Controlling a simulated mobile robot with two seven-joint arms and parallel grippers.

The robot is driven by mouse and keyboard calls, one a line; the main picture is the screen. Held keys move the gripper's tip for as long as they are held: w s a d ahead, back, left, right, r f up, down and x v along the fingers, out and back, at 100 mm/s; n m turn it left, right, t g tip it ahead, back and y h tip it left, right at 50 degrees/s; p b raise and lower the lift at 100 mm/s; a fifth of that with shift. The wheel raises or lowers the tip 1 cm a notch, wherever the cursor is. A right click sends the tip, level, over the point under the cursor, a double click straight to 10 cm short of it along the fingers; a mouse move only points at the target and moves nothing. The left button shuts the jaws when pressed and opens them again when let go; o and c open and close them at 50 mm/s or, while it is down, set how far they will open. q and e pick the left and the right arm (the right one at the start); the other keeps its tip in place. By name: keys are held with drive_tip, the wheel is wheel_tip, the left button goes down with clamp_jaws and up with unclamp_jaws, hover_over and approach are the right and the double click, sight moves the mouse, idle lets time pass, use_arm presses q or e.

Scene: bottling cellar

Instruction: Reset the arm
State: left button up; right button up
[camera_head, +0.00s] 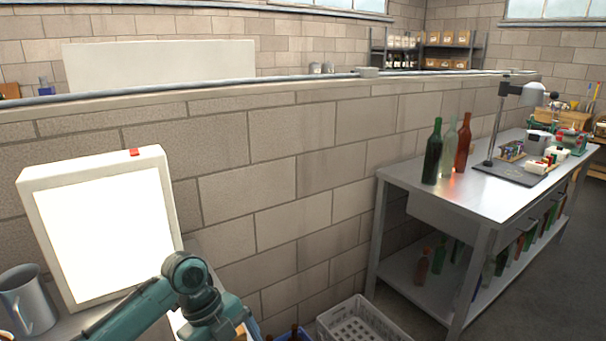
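One of my teal arms (190,275) shows at the bottom left, coming in from the lower left. It bends at a round joint in front of a lit white panel, and its lower links run down out of the picture. No gripper fingers show on it. My other arm is out of view. Neither gripper can be seen, nor anything they might hold.
The bright light panel (105,230) stands beside a grey metal jug (27,300). A white crate (362,322) is at the bottom middle. A steel table (460,195) at the right bears bottles (433,155) and a lamp (530,95). A block wall (250,190) runs behind.

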use_arm(q)
drive_tip(key=s+d+f+n+t+h, duration=0.3)
drive_tip(key=s+d+f+n+t, duration=0.25)
drive_tip(key=f+n, duration=0.5)
drive_tip(key=s+a+n+t+y, duration=0.1)
drive_tip(key=s+a+n+t, duration=0.2)
drive_tip(key=s+n, duration=0.3)
drive_tip(key=s+a+n+t+y+p, duration=0.1)
drive_tip(key=s+a+n+t+y, duration=0.1)
drive_tip(key=s+n, duration=0.4)
drive_tip(key=shift+a+f+t, duration=0.4)
drive_tip(key=shift+a+t, duration=0.15)
drive_tip(key=shift+a, duration=0.3)
drive_tip(key=shift+n, duration=0.25)
